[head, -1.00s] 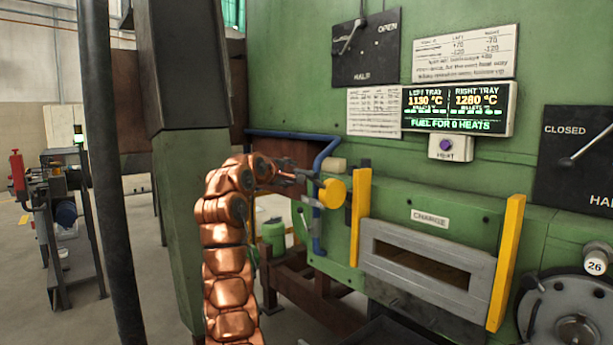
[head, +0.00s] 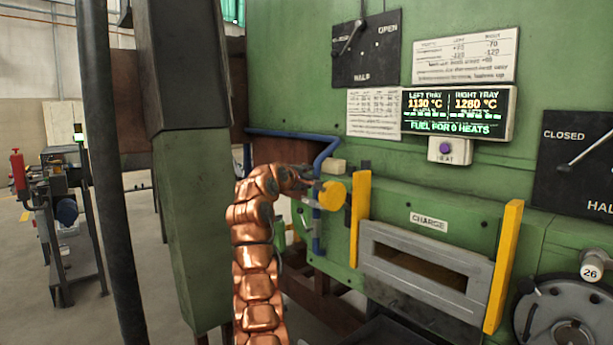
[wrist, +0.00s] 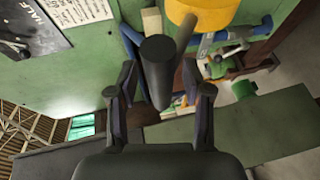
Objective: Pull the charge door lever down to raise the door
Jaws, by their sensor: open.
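The charge door (head: 425,290) is a grey framed panel with a dark slot, low between two yellow posts, under a CHARGE label. Left of it is the yellow round hub (head: 333,195) of the lever. In the wrist view the lever's dark cylindrical grip (wrist: 158,65) points towards me, with the yellow hub (wrist: 205,8) behind it. My gripper (wrist: 160,92) is open, with one finger on each side of the grip and gaps still showing. In the head view my gripper (head: 306,185) is small and partly hidden by my copper arm, just left of the hub.
A blue pipe (head: 318,160) bends down the wall close behind my gripper. A dark post (head: 115,180) and a green column (head: 190,220) stand left of my arm. A temperature display (head: 458,112) and handwheel (head: 560,315) are to the right.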

